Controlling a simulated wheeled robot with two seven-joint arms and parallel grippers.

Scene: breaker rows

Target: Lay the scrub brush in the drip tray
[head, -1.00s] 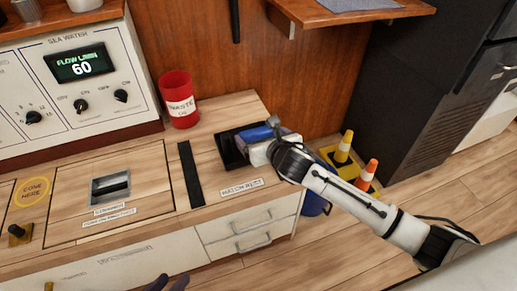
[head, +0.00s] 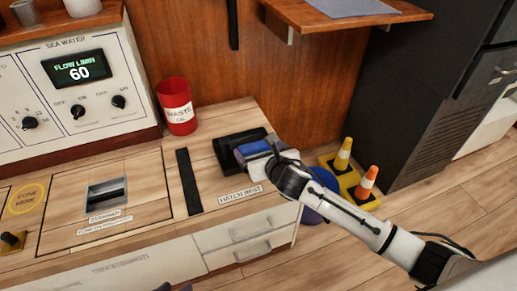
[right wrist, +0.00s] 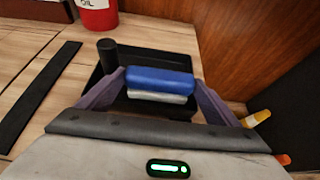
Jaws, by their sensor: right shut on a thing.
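The scrub brush, a blue block with a white underside (head: 250,149), also shows in the right wrist view (right wrist: 160,78). My right gripper (right wrist: 160,88) is shut on it, with a purple finger at each end. The brush is over the near right part of the black drip tray (head: 225,155), which also shows in the right wrist view (right wrist: 180,38). I cannot tell whether brush and tray touch. A dark upright cylinder (right wrist: 107,55) shows at the tray's left side; I cannot tell what it belongs to. My left gripper (head: 175,287) shows only its parted fingertips at the bottom edge.
A red waste can (head: 177,105) stands behind the tray, near the wall. A black strip (head: 188,180) lies to the tray's left, and a hatch with a recessed handle (head: 106,193) is further left. Two cones (head: 366,182) stand on a yellow base at the right.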

